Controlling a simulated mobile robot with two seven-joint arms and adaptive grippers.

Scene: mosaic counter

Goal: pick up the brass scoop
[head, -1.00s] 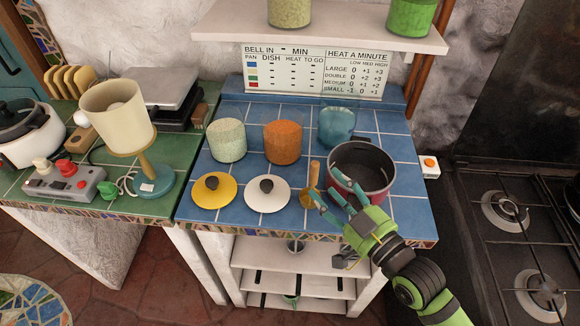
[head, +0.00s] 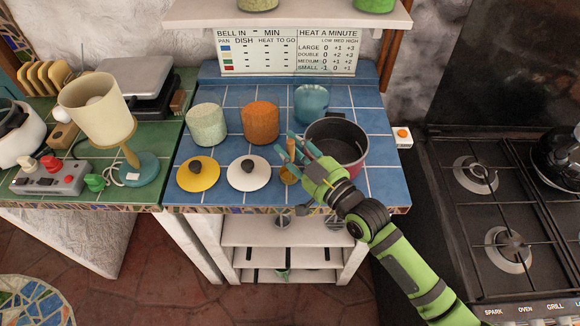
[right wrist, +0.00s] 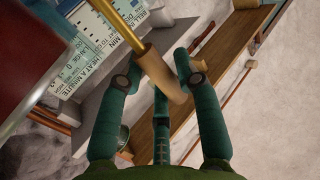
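The brass scoop (head: 288,176) stands on the blue tiled counter (head: 228,162), its wooden handle pointing up, between the white lid and the dark red pot. My right gripper (head: 296,150) is at the handle, its teal fingers spread to either side. In the right wrist view the scoop's brass shaft (right wrist: 121,27) runs down to the wooden handle, which lies between the fingers of the right gripper (right wrist: 158,70). The fingers look open; I cannot tell whether one touches the handle. My left gripper is not in view.
The dark red pot (head: 337,146) stands close right of the scoop. The white lid (head: 262,174) and yellow lid (head: 185,178) lie to the left. Green (head: 206,125), orange (head: 261,123) and blue (head: 311,104) canisters stand behind. A stove (head: 470,215) is at the right.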

